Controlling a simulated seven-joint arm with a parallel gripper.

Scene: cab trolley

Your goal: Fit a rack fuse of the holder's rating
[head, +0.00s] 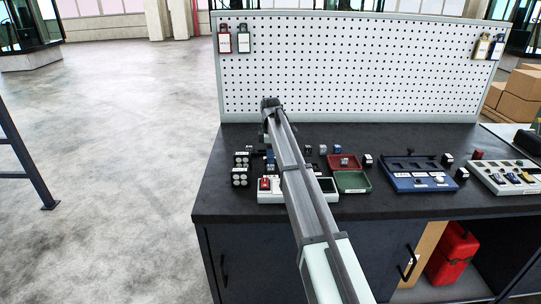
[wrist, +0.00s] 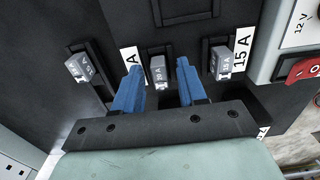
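In the wrist view my gripper (wrist: 160,66) is open, its two blue fingers on either side of a small grey fuse (wrist: 158,78), with a gap on each side. Another grey fuse (wrist: 80,68) sits to the left and a third grey fuse (wrist: 222,63) to the right, in dark rack slots. The right one is beside a "15 A" label (wrist: 241,53). Another label (wrist: 130,60) is partly covered by the left finger, with only "A" readable. The fuses' own markings are too small to read surely. In the head view my arm hides much of the rack area.
A white unit (head: 271,197) with a red switch stands in front of the rack. A red tray (head: 343,163), green tray (head: 351,182), blue tray (head: 420,185) and white tray (head: 505,187) lie to the right, with small blocks around. A pegboard (head: 350,60) closes the back.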

